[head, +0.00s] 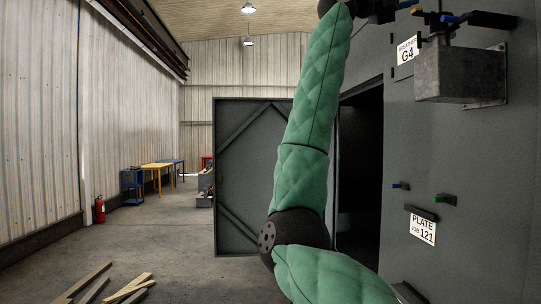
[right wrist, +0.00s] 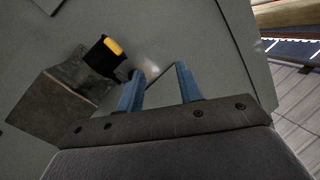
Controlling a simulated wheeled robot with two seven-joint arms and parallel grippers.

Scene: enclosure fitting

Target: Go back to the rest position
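My right arm, in a green padded sleeve, rises through the head view from the bottom right to the top edge. My right gripper (head: 412,8) is at the top, just left of the fittings over a grey metal box (head: 460,75) on the enclosure wall. In the right wrist view the two blue fingers of this gripper (right wrist: 160,72) stand apart with nothing held between them. A black part with a yellow end (right wrist: 108,52) is beside the left finger, by the metal box (right wrist: 50,108); I cannot tell whether they touch. My left gripper is not in view.
The grey enclosure wall (head: 450,150) fills the right side, with labels G4 (head: 407,50) and PLATE 121 (head: 422,229) and small blue and green-handled fittings. An open door (head: 240,170) stands behind my arm. Timber (head: 125,288) lies on the floor at the lower left.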

